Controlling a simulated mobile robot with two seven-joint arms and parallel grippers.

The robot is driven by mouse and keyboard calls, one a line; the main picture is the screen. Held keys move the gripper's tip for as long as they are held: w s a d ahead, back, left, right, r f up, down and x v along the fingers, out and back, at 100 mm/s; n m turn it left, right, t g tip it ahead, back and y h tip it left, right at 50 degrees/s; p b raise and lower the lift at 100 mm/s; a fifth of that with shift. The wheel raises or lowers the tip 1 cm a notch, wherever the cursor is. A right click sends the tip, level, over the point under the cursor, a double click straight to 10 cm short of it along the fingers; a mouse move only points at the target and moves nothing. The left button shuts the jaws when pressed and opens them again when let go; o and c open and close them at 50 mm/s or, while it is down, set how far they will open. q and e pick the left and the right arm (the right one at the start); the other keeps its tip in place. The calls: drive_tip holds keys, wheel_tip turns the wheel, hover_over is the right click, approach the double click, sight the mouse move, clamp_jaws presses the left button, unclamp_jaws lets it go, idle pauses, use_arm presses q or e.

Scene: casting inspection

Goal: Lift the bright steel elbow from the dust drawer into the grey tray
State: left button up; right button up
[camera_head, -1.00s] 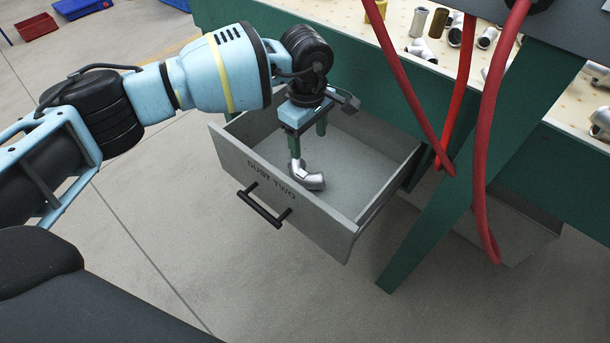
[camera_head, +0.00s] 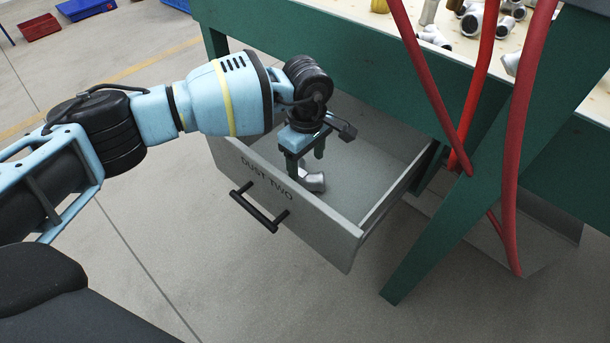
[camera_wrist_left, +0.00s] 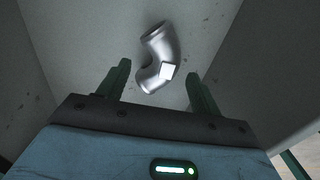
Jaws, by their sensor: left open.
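The bright steel elbow (camera_head: 313,181) lies in the open dust drawer (camera_head: 375,215), marked "DUST TWO", close behind its front panel. In the left wrist view the elbow (camera_wrist_left: 160,60) is a curved shiny pipe with a small white square on it. My left gripper (camera_head: 306,166) points down inside the drawer, open. In the wrist view its two fingers (camera_wrist_left: 158,82) stand apart on either side of the elbow's near end, not closed on it. The drawer's front panel hides part of the elbow in the head view. The grey tray cannot be made out. My right gripper is not in view.
A green workbench (camera_head: 330,50) stands above the drawer, with several pipe fittings (camera_head: 472,22) on its top. Red hoses (camera_head: 515,150) hang at the right, by a green leg (camera_head: 450,200). Red (camera_head: 40,27) and blue bins (camera_head: 85,8) lie far left on open floor.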

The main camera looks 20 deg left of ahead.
sight(303, 171)
use_arm(q)
drive_tip(key=f, duration=0.1)
drive_tip(key=f+b, duration=0.1)
drive_tip(key=f, duration=0.3)
drive_tip(key=shift+s+a+f+b, duration=0.1)
drive_tip(key=shift+s+a+b, duration=0.2)
drive_tip(key=shift+a+b, duration=0.05)
drive_tip(key=c, duration=1.4)
